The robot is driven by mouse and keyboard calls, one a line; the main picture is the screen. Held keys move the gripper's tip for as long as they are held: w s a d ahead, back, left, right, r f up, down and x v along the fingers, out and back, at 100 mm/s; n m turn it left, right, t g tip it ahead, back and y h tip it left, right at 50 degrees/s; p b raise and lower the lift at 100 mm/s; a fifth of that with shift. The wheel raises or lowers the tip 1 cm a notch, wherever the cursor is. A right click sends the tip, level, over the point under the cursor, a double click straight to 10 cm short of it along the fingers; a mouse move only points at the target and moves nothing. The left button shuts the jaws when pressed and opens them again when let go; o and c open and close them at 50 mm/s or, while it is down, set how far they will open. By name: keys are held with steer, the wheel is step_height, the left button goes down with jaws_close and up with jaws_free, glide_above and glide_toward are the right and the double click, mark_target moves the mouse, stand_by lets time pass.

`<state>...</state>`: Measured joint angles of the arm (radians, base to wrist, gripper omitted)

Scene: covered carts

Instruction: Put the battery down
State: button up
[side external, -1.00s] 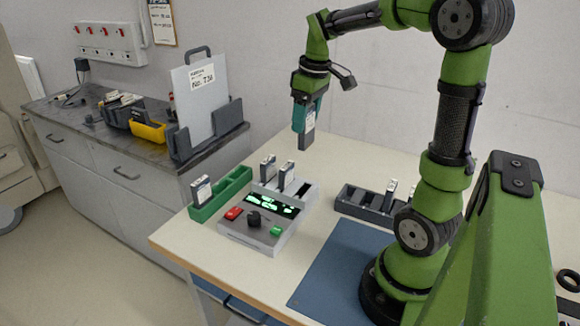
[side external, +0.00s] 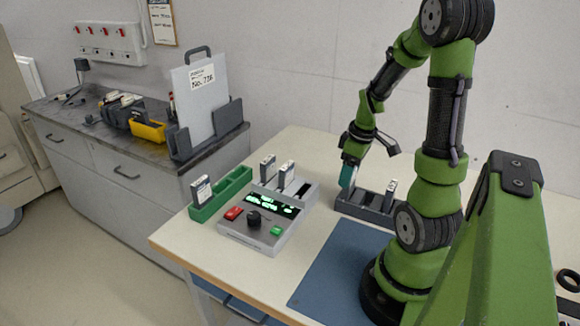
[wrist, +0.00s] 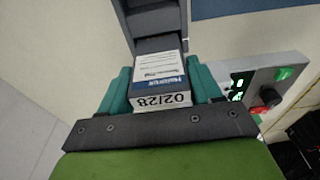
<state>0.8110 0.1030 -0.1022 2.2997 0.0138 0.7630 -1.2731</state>
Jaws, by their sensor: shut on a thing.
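My gripper (side external: 348,180) points down at the left end of the dark grey slotted rack (side external: 372,213). Its teal fingers are shut on a battery (wrist: 158,72), which has a white and blue label and the print 02/28 on its end. In the wrist view the battery is between the fingers and in line with the rack's slots (wrist: 150,22). I cannot tell whether its lower end is inside a slot or just above it. In the side view the battery is mostly hidden by the fingers. Another battery (side external: 390,193) stands upright in the same rack, to the right.
A grey charger (side external: 265,222) with a lit display, red and green buttons and upright batteries stands left of the rack. A blue mat (side external: 335,265) lies clear in front.

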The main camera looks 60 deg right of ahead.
steer(key=shift+f, duration=1.2)
steer(key=o, duration=1.3)
steer(key=shift+f, duration=0.15)
steer(key=shift+c, duration=0.2)
step_height(320, 180, up, 12)
steer(key=s, duration=0.2)
steer(key=w+a+r+m+t, duration=0.1)
steer(key=a+r, duration=0.1)
steer(key=a, duration=0.6)
steer(key=w+a+r+m+t+y, duration=0.1)
steer(key=w+a+r+t, duration=0.1)
steer(key=a, duration=0.7)
steer(key=w+a+r+m+t+y, duration=0.1)
steer(key=w+a+r+m+t, duration=0.1)
steer(key=a, duration=0.7)
steer(key=shift+r, duration=0.45)
